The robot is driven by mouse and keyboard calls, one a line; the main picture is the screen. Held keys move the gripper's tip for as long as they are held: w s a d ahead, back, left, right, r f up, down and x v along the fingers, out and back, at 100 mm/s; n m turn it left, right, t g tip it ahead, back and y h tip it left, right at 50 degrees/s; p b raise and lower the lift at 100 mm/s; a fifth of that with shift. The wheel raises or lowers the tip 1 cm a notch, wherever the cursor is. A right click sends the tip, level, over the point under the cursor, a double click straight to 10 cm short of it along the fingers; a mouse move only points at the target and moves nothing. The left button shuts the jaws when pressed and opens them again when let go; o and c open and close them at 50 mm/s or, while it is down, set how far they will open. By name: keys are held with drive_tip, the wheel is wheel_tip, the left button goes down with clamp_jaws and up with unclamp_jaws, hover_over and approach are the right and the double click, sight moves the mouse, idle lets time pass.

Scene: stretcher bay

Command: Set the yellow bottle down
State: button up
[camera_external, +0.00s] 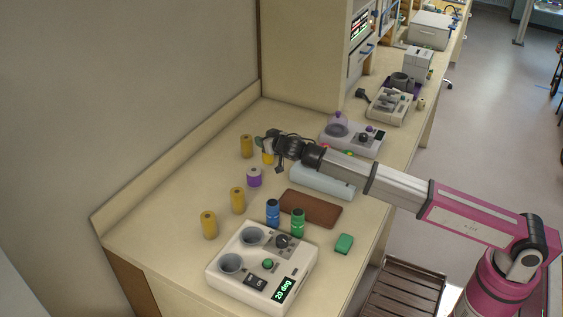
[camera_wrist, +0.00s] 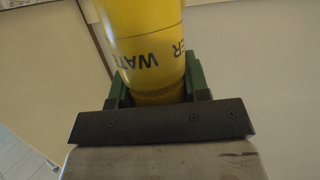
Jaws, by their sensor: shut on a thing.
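The yellow bottle (camera_wrist: 148,45) fills the top middle of the wrist view, between the green fingers of my gripper (camera_wrist: 158,88). Dark lettering that seems to read "WATER" shows on it, turned over in the picture. My gripper is shut on it. In the external view my gripper (camera_external: 265,146) is over the back part of the counter, and the yellow bottle (camera_external: 267,158) shows just below it, partly hidden. I cannot tell whether the bottle's base touches the counter (camera_external: 210,180).
Amber bottles stand at the left (camera_external: 246,146), (camera_external: 237,200), (camera_external: 208,225), with a purple-and-white jar (camera_external: 254,178) close to my gripper. Blue (camera_external: 273,213) and green (camera_external: 298,223) bottles stand by a white device (camera_external: 262,270). A brown mat (camera_external: 310,209) lies nearby.

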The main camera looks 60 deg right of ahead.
drive_tip(key=shift+f, duration=1.75)
drive_tip(key=shift+f, duration=0.1)
drive_tip(key=o, duration=1)
drive_tip(key=v, duration=1.2)
drive_tip(key=shift+a, duration=0.1)
